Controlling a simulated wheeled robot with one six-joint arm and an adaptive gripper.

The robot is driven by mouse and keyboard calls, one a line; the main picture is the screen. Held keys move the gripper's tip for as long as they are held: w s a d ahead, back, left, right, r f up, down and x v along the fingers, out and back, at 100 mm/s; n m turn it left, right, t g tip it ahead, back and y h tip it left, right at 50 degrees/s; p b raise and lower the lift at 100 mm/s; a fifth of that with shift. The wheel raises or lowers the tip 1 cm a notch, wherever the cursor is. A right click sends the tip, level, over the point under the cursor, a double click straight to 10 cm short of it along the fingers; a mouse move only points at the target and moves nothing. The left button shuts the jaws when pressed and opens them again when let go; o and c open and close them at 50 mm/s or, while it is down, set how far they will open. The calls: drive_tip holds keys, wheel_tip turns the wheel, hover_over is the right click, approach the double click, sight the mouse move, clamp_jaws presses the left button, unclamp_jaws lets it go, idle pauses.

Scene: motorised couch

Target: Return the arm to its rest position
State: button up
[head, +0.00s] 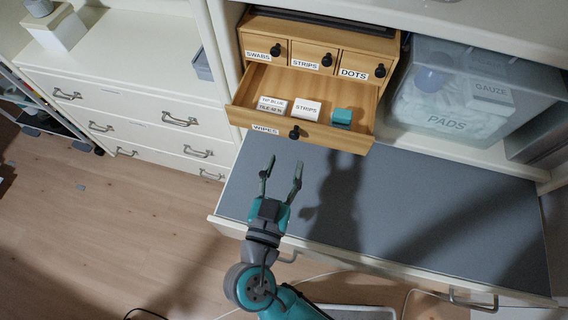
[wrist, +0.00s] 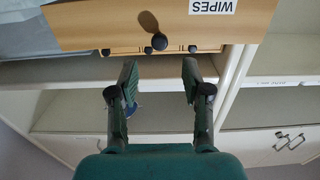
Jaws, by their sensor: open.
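My gripper (head: 282,180) is open and empty in the head view, its two fingers pointing up toward the wooden drawer box. It hangs over the front left part of the grey work surface (head: 400,205), apart from the drawer. In the wrist view my gripper (wrist: 158,85) shows its two fingers spread with nothing between them. The wide drawer labelled WIPES (head: 345,139) is pulled out. Its front also shows upside down in the wrist view (wrist: 110,25), with its dark knob (wrist: 159,41).
In the open drawer lie a TILE box (head: 271,105), a STRIPS box (head: 307,109) and a teal block (head: 341,117). A clear PADS bin (head: 445,100) stands at the right. A white chest of drawers (head: 120,75) is at the left.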

idle(0.3)
drive_tip(key=s+d+f+n+g+y, duration=0.1)
drive_tip(key=s+d+f+n, duration=0.1)
drive_tip(key=s+d+f, duration=0.1)
drive_tip(key=s+d+f+n+g+y, duration=0.1)
drive_tip(key=s+d+f+n+y, duration=0.1)
drive_tip(key=d+f, duration=0.4)
drive_tip(key=s+d+f+n+g+y, duration=0.2)
drive_tip(key=s+d+f, duration=0.1)
drive_tip(key=d+f, duration=0.1)
drive_tip(key=shift+s+d+f, duration=0.15)
drive_tip(key=shift+s+f, duration=0.05)
drive_tip(key=shift+f, duration=0.25)
drive_tip(key=shift+s+d+f, duration=0.15)
drive_tip(key=shift+f, duration=0.3)
drive_tip(key=s+d+r+m, duration=0.2)
drive_tip(key=s+d+r, duration=0.1)
drive_tip(key=s, duration=0.5)
drive_tip(key=s+d+r+m+t+h, duration=0.1)
drive_tip(key=s+d+r, duration=0.3)
drive_tip(key=s, duration=0.4)
drive_tip(key=shift+m+h, duration=0.3)
drive_tip(key=shift+m, duration=0.1)
